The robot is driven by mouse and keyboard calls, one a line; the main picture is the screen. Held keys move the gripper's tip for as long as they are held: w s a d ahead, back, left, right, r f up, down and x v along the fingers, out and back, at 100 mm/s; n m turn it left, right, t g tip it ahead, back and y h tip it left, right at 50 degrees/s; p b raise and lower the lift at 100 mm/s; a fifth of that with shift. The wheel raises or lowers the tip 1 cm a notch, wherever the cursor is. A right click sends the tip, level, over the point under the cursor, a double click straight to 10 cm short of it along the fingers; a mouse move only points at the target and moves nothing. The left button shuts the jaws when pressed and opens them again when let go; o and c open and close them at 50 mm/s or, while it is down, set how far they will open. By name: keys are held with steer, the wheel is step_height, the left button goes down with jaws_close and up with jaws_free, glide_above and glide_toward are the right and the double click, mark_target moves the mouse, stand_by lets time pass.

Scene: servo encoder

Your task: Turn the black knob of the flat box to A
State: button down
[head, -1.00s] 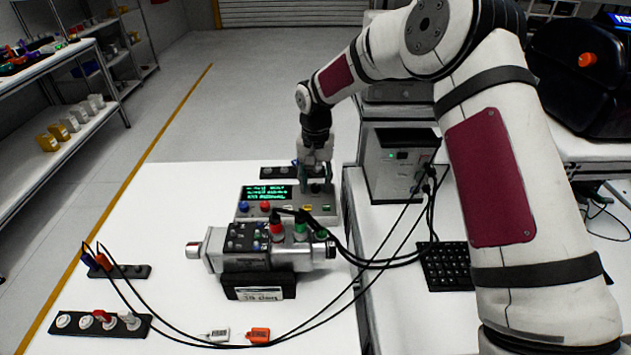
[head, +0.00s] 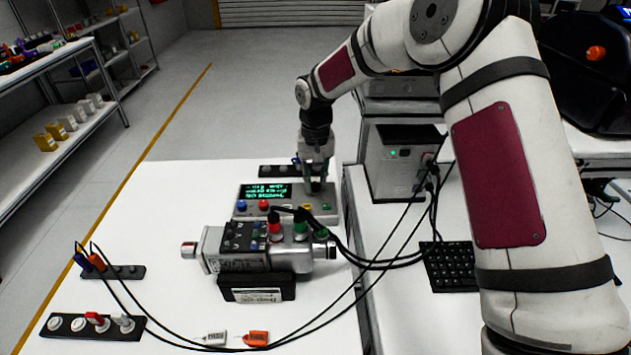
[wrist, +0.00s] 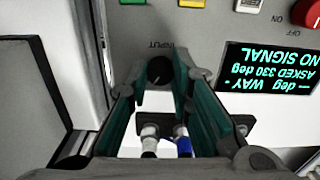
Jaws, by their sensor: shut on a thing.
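The flat box (head: 240,213) is a grey unit with a lit green-text screen (head: 265,191), lying on the white table behind the motor. My gripper (head: 317,190) points down at the box's right part. In the wrist view my gripper (wrist: 160,78) has its two teal fingers on either side of the black knob (wrist: 158,70), shut on it. The word INPUT shows beside the knob, upside down. The screen (wrist: 268,72) reads NO SIGNAL and ASKED 330 deg, also upside down. No letter A is readable, and the fingers partly hide the knob's surroundings.
A silver motor (head: 225,250) with red and green plugs stands close in front of the box. Black cables run from it to the right. A socket strip (head: 265,171) lies just behind the box.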

mark_target(315, 184)
steer(key=n+b, duration=0.2)
steer(key=n, duration=0.4)
stand_by(0.6)
steer(key=c, duration=1.4)
jaws_free()
step_height(315, 184, up, 12)
